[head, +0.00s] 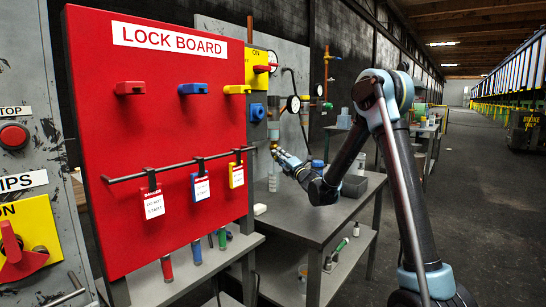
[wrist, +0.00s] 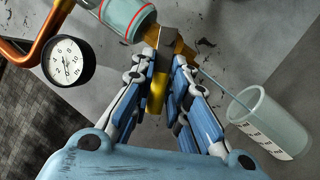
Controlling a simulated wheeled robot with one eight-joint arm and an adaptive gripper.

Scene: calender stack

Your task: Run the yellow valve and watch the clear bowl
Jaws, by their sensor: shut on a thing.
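The yellow valve (wrist: 155,96) shows in the wrist view as a yellow lever between the two fingers, with a dark and brass body above it. My gripper (wrist: 165,60) is shut on it, and the fingers hide part of it. The clear bowl (wrist: 126,14) is at the top of the wrist view, just above the valve, a clear cylinder with red lines, cut off by the frame edge. I cannot make out liquid in it. In the head view my gripper (head: 276,151) is at the back panel, right of the red board; the valve is too small there to tell.
A clear graduated beaker (wrist: 268,122) stands right of my fingers, with a thin tube leading towards it. A round gauge (wrist: 68,61) on a copper pipe is at the left. The red lock board (head: 160,95) stands left of my arm. A grey bench (head: 320,215) lies below.

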